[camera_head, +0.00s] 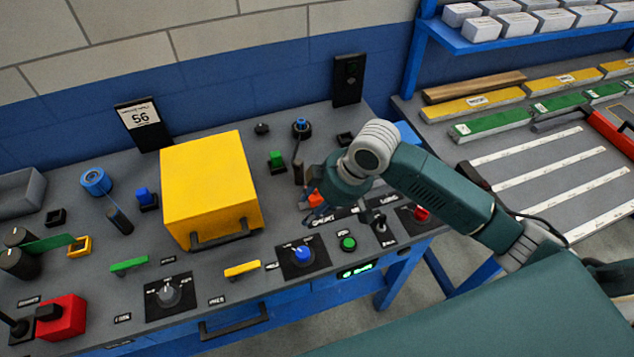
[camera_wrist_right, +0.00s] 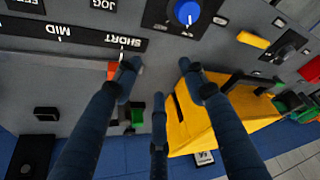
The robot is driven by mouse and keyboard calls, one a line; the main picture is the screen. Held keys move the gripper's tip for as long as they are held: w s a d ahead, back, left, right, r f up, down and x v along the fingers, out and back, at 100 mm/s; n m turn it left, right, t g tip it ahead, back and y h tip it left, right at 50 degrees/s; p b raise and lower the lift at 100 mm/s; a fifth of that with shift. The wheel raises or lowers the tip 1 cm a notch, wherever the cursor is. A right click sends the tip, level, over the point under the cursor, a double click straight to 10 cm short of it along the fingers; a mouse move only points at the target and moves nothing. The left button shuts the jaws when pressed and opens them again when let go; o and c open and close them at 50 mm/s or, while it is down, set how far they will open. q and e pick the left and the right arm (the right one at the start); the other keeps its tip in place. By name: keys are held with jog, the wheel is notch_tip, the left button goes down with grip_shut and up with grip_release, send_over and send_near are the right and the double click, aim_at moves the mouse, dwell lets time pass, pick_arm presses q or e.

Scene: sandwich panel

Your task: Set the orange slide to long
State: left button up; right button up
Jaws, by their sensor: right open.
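The orange slide (camera_head: 315,199) is a small orange knob on the panel, partly hidden by my right gripper in the head view. In the wrist view the orange slide (camera_wrist_right: 113,70) shows as a sliver beside one finger, next to the SHORT mark of the printed scale (camera_wrist_right: 92,37). MID is printed further left; no LONG mark shows there. My right gripper (camera_wrist_right: 160,72) is open with its fingers pointing down at the panel. One finger is right at the slide; I cannot tell whether it touches. Nothing is seen between the fingers. My left gripper is not in view.
A yellow box-shaped cover (camera_head: 211,185) with a handle stands left of my right gripper. A blue knob (camera_head: 302,253), a green button (camera_head: 348,243) and a green switch (camera_head: 277,160) are close by. A red button (camera_head: 421,213) is to the right.

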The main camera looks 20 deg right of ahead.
send_near(315, 191)
jog(key=p+x, duration=0.1)
jog(key=x, duration=0.2)
jog(key=w+p+x, duration=0.1)
jog(key=x, duration=0.3)
jog(key=shift+w+d+p, duration=0.15)
jog(key=shift+w+p, duration=0.05)
jog(key=shift+p, duration=0.1)
jog(key=shift+w+f, duration=0.15)
jog(key=shift+f, duration=0.45)
grip_shut()
